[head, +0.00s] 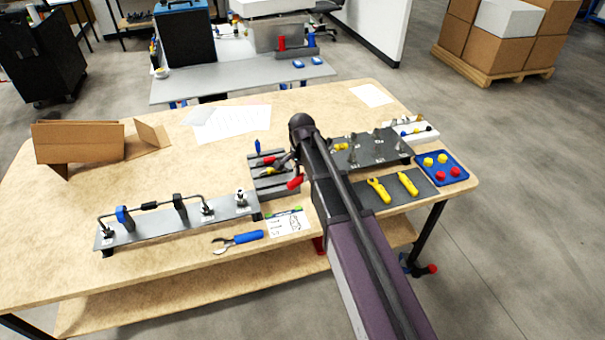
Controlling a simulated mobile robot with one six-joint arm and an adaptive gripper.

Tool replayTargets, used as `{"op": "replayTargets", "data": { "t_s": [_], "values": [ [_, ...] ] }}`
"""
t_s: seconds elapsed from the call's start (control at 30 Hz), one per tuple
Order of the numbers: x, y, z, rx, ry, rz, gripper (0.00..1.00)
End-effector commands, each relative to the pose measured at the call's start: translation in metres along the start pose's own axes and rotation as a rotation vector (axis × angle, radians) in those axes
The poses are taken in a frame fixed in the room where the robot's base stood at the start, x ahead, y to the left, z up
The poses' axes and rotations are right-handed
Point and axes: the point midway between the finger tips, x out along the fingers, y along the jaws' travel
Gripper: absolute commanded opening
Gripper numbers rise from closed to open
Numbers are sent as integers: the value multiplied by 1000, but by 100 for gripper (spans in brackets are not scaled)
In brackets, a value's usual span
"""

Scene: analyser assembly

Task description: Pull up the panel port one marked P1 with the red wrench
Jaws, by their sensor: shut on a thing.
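My gripper (286,160) is over the grey slotted rack in the middle of the bench, pointing down and to the left, partly hidden by my arm. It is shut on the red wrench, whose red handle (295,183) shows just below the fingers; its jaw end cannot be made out. A long grey panel (155,232) on the left carries a bent pipe, a blue clamp, a black clamp and several metal fittings with small white labels. A dark panel (377,153) with several upright posts lies to the right, behind my arm. The P1 mark is too small to read on either.
The slotted rack (272,190) holds blue, red and yellow handled tools. A blue-handled wrench (240,240) and a picture card (288,223) lie in front. Yellow tools (378,190) lie on a dark mat, beside a blue tray (443,160). An open carton (80,142) stands at back left.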

Motion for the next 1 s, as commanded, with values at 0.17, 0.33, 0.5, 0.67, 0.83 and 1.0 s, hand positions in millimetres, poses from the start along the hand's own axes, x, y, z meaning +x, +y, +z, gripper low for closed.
{"op": "replayTargets", "data": {
  "t_s": [0.17, 0.33, 0.5, 0.67, 0.83, 1.0],
  "values": [
    [-4, 4, 2, 0, 0, 0, 0],
    [-11, 13, 7, 0, 0, 0, 0],
    [-17, 22, 12, 0, 0, 0, 0],
    [-20, 26, 14, 0, 0, 0, 0],
    [-20, 27, 14, 0, 0, 0, 0],
    [-20, 27, 14, 0, 0, 0, 0]
  ]
}}
